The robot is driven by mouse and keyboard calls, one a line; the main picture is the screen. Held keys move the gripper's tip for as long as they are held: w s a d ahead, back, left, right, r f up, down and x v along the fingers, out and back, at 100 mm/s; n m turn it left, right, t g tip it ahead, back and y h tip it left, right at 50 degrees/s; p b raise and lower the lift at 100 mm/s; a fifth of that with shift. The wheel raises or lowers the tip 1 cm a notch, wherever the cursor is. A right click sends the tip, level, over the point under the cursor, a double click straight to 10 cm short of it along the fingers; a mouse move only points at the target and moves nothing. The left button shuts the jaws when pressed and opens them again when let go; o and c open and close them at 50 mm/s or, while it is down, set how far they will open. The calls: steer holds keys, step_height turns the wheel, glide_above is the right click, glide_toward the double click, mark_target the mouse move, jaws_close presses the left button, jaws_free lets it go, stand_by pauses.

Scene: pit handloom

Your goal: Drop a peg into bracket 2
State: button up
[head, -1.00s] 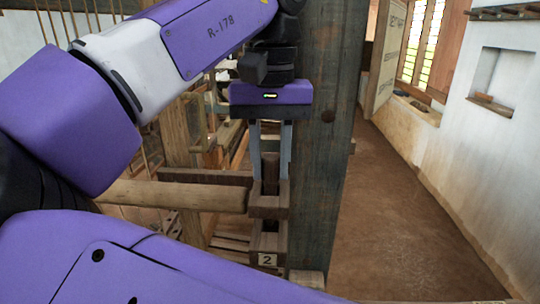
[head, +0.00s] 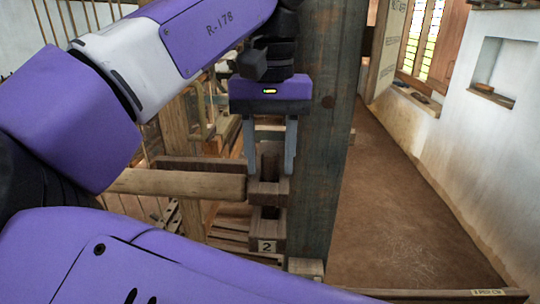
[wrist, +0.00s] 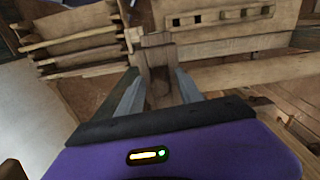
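Bracket 2 is a wooden holder on the side of the dark post, with an upper block (head: 268,191) and a lower block (head: 267,238) that bears a "2" label (head: 267,247). A dark wooden peg (head: 270,166) stands upright in the upper block, and a dark length shows below it, between the blocks. Its lower end is hidden. My gripper (head: 270,172) points down over the bracket, its grey fingers spread either side of the peg with gaps. In the wrist view, my gripper (wrist: 158,82) also shows its fingers apart, with wood between them.
A thick post (head: 325,130) stands close to the right of my gripper. A round wooden beam (head: 180,184) runs in from the left to the bracket. Loom timbers fill the left and back. The earth floor (head: 400,200) at right is clear, beside a white wall (head: 500,130).

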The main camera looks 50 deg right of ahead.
steer(key=shift+o, duration=0.4)
step_height(320, 180, up, 8)
steer(key=shift+f, duration=0.1)
step_height(320, 180, up, 7)
steer(key=p, duration=0.8)
stand_by(0.3)
steer(key=shift+f, duration=0.1)
stand_by(1.1)
